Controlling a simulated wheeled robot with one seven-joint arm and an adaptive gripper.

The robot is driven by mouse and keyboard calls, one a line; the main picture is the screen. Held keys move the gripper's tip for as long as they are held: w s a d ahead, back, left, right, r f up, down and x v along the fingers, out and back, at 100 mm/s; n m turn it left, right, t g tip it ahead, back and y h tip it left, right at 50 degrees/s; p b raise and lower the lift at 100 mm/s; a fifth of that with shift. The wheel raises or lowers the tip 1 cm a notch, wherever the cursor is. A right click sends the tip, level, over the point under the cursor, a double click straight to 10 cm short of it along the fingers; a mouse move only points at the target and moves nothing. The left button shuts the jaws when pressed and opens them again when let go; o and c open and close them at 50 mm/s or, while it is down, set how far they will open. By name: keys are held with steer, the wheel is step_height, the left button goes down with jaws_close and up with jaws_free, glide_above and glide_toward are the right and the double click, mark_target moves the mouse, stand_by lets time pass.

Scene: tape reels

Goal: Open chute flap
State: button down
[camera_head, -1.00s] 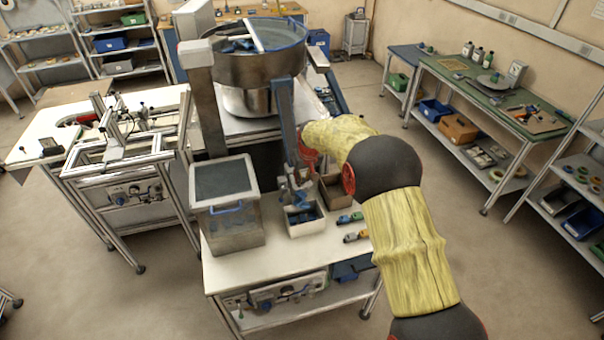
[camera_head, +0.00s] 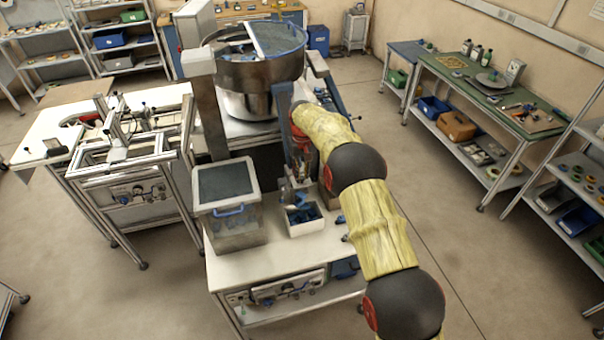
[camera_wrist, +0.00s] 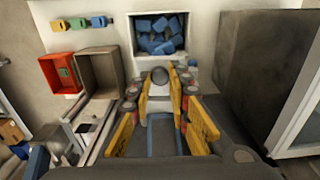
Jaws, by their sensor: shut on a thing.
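The chute (camera_head: 284,112) runs down from the bowl's rim in the head view, towards a white bin (camera_head: 320,229) of blue parts. In the wrist view the chute's blue-edged channel (camera_wrist: 161,138) lies between my fingers. My gripper (camera_wrist: 160,88) has its yellow-sided fingers around a small grey rounded piece (camera_wrist: 159,75) at the chute's lower end, which looks like the flap's grip. The bin also shows just beyond the fingertips in the wrist view (camera_wrist: 137,62). My arm hides most of my gripper in the head view, and the flap's angle cannot be told.
A grey lidded box (camera_head: 232,225) stands left of the bin; its dark side fills the right of the wrist view. An open brown box (camera_wrist: 101,72) and a red box (camera_wrist: 62,72) stand left of the bin there. Small coloured pieces (camera_wrist: 80,22) lie behind them.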

mark_target(302, 177)
stand_by(0.3)
steer(key=c, duration=1.7)
jaws_free()
steer(key=shift+w+a, duration=0.1)
step_height(302, 177, up, 12)
steer(key=shift+f, duration=0.1)
